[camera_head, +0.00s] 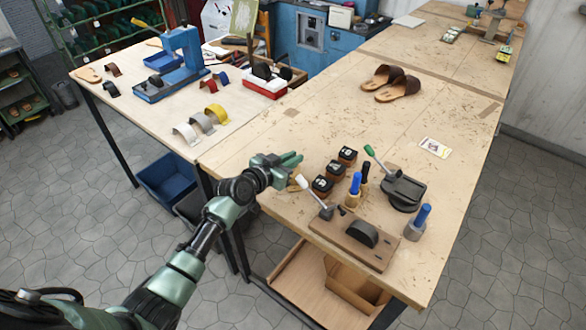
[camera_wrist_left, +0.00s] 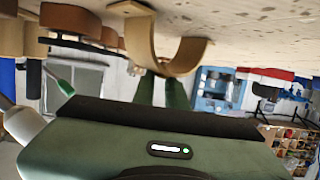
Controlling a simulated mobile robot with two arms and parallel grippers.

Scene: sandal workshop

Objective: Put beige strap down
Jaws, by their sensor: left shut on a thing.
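My left gripper (camera_head: 293,160) is over the near left part of the workbench (camera_head: 325,125). It is shut on the beige strap (camera_wrist_left: 190,58). In the left wrist view, which is upside down, the strap is a curved tan band at the ends of the green fingers (camera_wrist_left: 162,92). Its ends are at or very close to the wooden top; I cannot tell if they touch. In the head view a small tan piece (camera_head: 296,184) shows just below the gripper, the rest hidden by it. My right gripper is not in view.
Black stamp blocks (camera_head: 347,155) stand just right of the gripper. A wooden press board (camera_head: 355,240) and a dark tool with a green-handled lever (camera_head: 403,192) are nearby. Grey, white and yellow straps (camera_head: 215,113) lie on the left table. Brown sandals (camera_head: 398,88) lie farther back, with clear bench between.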

